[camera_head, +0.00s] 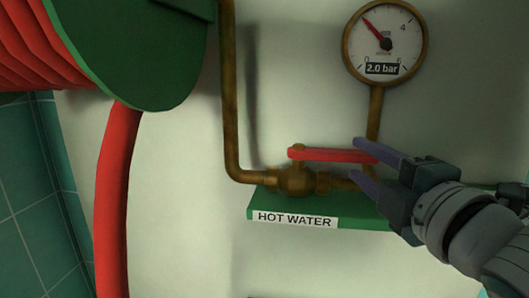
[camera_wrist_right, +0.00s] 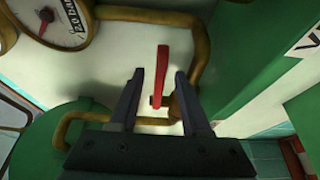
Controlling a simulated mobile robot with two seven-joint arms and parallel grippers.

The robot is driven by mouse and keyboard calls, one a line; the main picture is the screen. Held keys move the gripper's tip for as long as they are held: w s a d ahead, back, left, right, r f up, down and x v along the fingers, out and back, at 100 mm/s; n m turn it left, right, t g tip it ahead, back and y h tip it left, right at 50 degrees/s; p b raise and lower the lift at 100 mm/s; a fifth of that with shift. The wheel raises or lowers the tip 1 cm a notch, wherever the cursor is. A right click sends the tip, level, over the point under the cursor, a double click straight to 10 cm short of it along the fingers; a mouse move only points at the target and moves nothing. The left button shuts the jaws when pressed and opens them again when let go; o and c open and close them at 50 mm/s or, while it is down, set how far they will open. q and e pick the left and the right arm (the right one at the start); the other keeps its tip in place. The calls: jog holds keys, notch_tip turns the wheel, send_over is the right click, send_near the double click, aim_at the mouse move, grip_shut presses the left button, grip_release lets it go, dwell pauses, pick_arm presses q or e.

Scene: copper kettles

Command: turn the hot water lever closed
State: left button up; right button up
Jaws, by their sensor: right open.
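The red hot water lever (camera_head: 335,155) lies roughly level, in line with the brass valve (camera_head: 296,181) below it, its pivot at the left end. A label reading HOT WATER (camera_head: 295,219) is on the green bracket (camera_head: 258,200) under the valve. My right gripper (camera_head: 359,161) is open at the lever's free right end, one finger above and one below it. In the right wrist view the lever (camera_wrist_right: 161,72) shows between the two open fingers (camera_wrist_right: 160,76), with a visible gap on both sides. My left gripper is not in view.
A copper pipe (camera_head: 229,95) runs up from the valve's left side. A gauge (camera_head: 385,42) reading 2.0 bar stands above on the right. A red hose (camera_head: 115,200) and a green and red round body (camera_head: 135,50) are at the left. Pale wall is clear between.

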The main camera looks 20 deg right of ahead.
aim_at(358, 159)
jog(key=shift+w+d, duration=0.15)
jog(key=shift+w, duration=0.75)
jog(key=shift+w+d, duration=0.15)
jog(key=shift+w, duration=0.7)
grip_shut()
